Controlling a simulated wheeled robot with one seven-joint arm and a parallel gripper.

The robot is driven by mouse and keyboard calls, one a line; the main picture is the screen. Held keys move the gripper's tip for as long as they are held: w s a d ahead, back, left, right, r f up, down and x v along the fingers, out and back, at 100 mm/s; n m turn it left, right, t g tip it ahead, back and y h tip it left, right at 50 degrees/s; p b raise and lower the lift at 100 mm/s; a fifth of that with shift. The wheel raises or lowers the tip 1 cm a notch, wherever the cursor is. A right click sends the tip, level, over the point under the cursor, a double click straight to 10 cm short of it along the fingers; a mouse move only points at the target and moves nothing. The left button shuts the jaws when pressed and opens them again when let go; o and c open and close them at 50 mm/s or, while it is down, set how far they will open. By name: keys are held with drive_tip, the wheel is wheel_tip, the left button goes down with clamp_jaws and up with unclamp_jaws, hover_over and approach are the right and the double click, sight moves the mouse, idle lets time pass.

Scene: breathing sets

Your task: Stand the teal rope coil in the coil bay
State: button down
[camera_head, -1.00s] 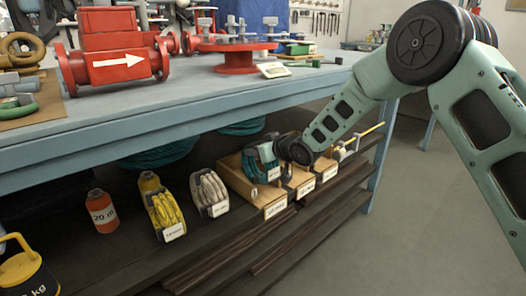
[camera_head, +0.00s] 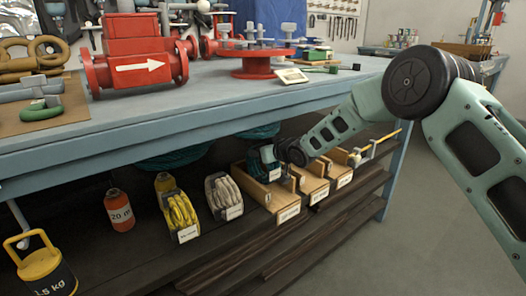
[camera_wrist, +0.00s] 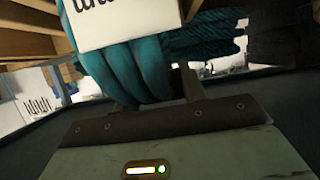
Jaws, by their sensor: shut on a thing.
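The teal rope coil (camera_head: 261,165) is upright over the back of the leftmost wooden bay (camera_head: 268,198) on the lower shelf. I cannot tell whether its base touches the bay floor. My gripper (camera_head: 281,154) is shut on the coil from the right; its fingertips are largely hidden in the head view. In the wrist view the teal strands (camera_wrist: 135,72) fill the top middle, with a white tag (camera_wrist: 125,18) on them. One dark finger (camera_wrist: 186,84) shows beside the strands.
More wooden bays (camera_head: 314,190) stand to the right, with a yellow-handled tool. A pale coil (camera_head: 223,195), a yellow coil (camera_head: 180,215) and an orange canister (camera_head: 119,211) stand to the left. The blue bench top (camera_head: 230,100) overhangs the shelf. A larger teal coil hangs behind.

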idle(0.3)
drive_tip(key=c, duration=0.7)
unclamp_jaws()
drive_tip(key=shift+f, duration=0.15)
drive_tip(key=p+v, duration=0.3)
drive_tip(key=v, duration=1.4)
drive_tip(key=s+a+r+g+h, duration=0.1)
drive_tip(key=s+a+g+h, duration=0.25)
drive_tip(key=s, duration=1.25)
drive_tip(key=s+d+g+h, duration=0.2)
drive_tip(key=s+g, duration=0.2)
drive_tip(key=s, duration=0.9)
drive_tip(key=s+d+g+h, duration=0.2)
drive_tip(key=s+d+g, duration=0.15)
drive_tip(key=s, duration=0.95)
drive_tip(key=shift+n+y, duration=0.25)
drive_tip(key=shift+n, duration=0.05)
drive_tip(key=r+p, duration=1.5)
drive_tip(key=r, duration=0.1)
drive_tip(key=r+p, duration=0.8)
drive_tip(key=shift+s+a+r+p, duration=0.1)
drive_tip(key=shift+a+r+p, duration=0.05)
drive_tip(key=shift+a+p, duration=0.2)
